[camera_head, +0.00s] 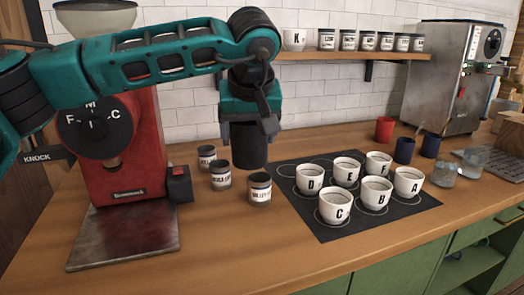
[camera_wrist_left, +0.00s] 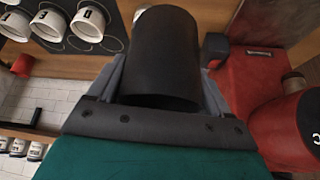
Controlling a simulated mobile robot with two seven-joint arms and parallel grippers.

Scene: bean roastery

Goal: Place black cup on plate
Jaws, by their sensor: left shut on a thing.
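My left gripper (camera_head: 249,128) is shut on the black cup (camera_head: 251,153) and holds it above the counter, behind the small labelled jars in the head view. The cup looks roughly upright. In the left wrist view, the black cup (camera_wrist_left: 165,62) sits between the two fingers. A flat metal plate (camera_head: 125,242) lies at the foot of the red grinder, lower left in the head view, and is bare. The cup is to the right of this plate and apart from it. My right gripper is not in view.
The red grinder (camera_head: 118,150) stands left of the cup. Several labelled jars (camera_head: 259,190) stand close below it. A black mat (camera_head: 330,232) with several lettered white cups lies to the right. Red and dark blue cups (camera_head: 404,150) stand further right. The front counter is clear.

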